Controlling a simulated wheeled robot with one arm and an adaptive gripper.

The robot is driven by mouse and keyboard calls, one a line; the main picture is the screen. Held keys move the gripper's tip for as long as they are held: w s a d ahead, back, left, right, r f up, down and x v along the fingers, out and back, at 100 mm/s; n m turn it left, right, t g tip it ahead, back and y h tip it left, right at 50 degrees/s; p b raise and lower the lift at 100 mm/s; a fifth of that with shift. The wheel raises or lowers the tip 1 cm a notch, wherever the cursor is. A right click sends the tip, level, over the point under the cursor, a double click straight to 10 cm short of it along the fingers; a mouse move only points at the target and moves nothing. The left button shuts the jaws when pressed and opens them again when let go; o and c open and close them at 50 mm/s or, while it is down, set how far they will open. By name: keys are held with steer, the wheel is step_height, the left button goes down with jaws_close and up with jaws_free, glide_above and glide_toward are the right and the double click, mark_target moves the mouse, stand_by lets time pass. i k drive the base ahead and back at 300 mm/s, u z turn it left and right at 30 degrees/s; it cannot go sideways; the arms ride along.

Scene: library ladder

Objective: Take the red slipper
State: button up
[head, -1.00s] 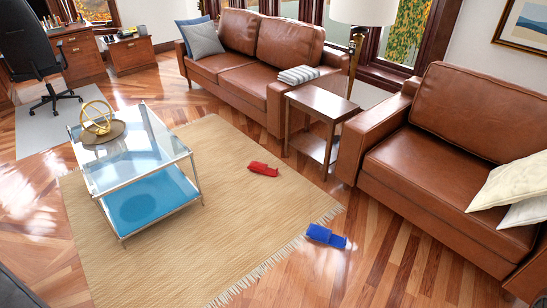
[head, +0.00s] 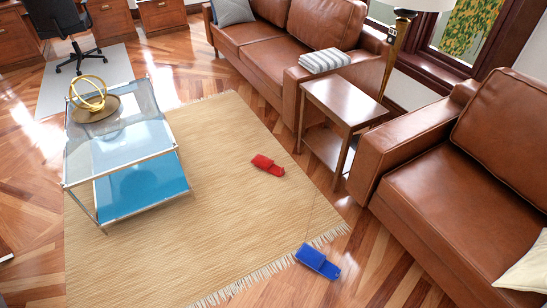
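The red slipper (head: 267,165) lies on the tan woven rug (head: 215,215), right of the rug's middle and a little in front of the wooden side table. A blue slipper (head: 318,262) lies at the rug's fringed front right edge, partly over the wood floor. The two slippers are well apart. My gripper is not in view.
A glass coffee table (head: 160,152) with a gold ring ornament (head: 88,94) stands on the left of the rug. A side table (head: 338,98) stands between the brown sofa (head: 262,52) and armchair (head: 440,195). The rug around the red slipper is clear.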

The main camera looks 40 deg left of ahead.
mark_target(261, 162)
steer(key=u, duration=2.4)
steer(key=i, duration=2.7)
steer(key=z, duration=1.55)
steer(key=i, duration=0.45)
steer(key=u, duration=1)
